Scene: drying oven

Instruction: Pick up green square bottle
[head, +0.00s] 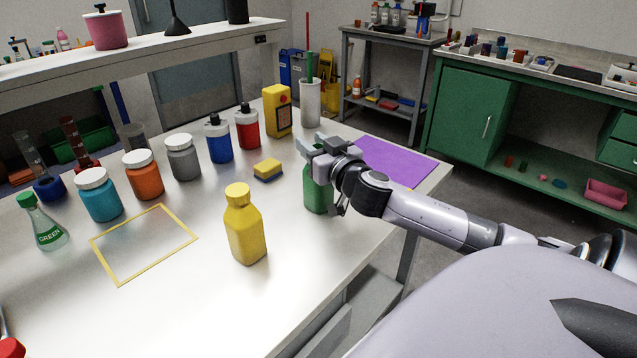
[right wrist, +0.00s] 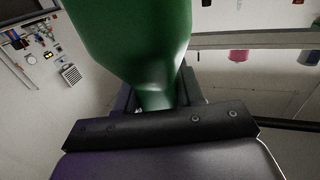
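The green square bottle (head: 317,194) stands at the right part of the white table, its top hidden behind my right gripper (head: 322,150). In the right wrist view the green bottle (right wrist: 135,40) fills the upper middle, its narrower part between the two fingers of my right gripper (right wrist: 158,100). The fingers are around the narrow part; whether they press on it I cannot tell. The bottle looks upright, and I cannot make out a gap under it. My left gripper is not in view.
A yellow bottle (head: 245,228) and a yellow-blue sponge (head: 268,169) stand left of the green bottle. A purple mat (head: 396,160) lies to its right. Several capped jars and a yellow frame (head: 113,279) are further left. A grey cup (head: 310,104) stands behind.

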